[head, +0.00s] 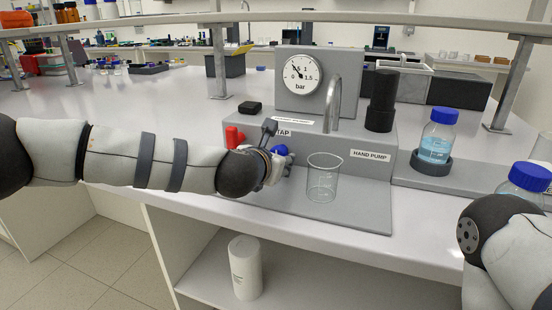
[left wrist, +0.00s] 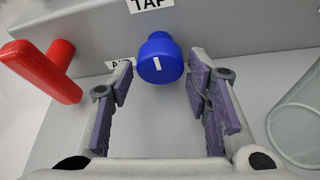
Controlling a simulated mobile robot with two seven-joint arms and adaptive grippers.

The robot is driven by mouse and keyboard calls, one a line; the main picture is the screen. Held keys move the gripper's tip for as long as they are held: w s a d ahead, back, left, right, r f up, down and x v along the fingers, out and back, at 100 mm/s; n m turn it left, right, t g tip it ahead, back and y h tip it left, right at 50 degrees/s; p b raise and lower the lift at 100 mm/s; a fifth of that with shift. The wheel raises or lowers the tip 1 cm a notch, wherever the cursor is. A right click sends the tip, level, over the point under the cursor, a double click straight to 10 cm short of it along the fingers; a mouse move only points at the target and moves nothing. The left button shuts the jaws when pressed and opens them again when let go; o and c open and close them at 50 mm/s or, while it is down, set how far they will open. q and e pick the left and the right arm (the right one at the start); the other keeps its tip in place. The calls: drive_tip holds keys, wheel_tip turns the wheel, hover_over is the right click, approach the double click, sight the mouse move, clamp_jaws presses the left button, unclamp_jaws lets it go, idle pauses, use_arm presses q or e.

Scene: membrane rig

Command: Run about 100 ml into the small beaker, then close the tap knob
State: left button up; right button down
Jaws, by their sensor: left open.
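The blue tap knob (head: 280,150) is on the front of the grey rig, under the TAP label. In the left wrist view the knob (left wrist: 160,60) lies between the finger ends, with gaps on both sides. My left gripper (head: 284,158) is open and empty around it, partly hidden by its own wrist in the head view. The small beaker (head: 322,182) is clear, looks empty, and stands upright below the curved metal spout (head: 334,98). Its side shows at the right of the left wrist view (left wrist: 300,118). No stream is visible from the spout. My right gripper is out of view.
A red handle (head: 234,137) is left of the knob, close to my left gripper. The black hand pump (head: 381,102) and a gauge (head: 303,82) are on the rig. A blue-capped bottle (head: 436,142) of blue liquid stands right. An overhead shelf (head: 280,20) crosses the bench.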

use_arm(q)
drive_tip(key=shift+w+d+f, duration=0.1)
drive_tip(key=shift+w+f, duration=0.05)
drive_tip(key=shift+w, duration=0.15)
drive_tip(key=shift+w+d, duration=0.1)
drive_tip(key=shift+w, duration=0.05)
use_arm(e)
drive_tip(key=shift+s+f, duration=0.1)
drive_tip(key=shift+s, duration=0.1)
use_arm(q)
drive_tip(key=c, duration=0.9)
drive_tip(key=shift+o, duration=0.2)
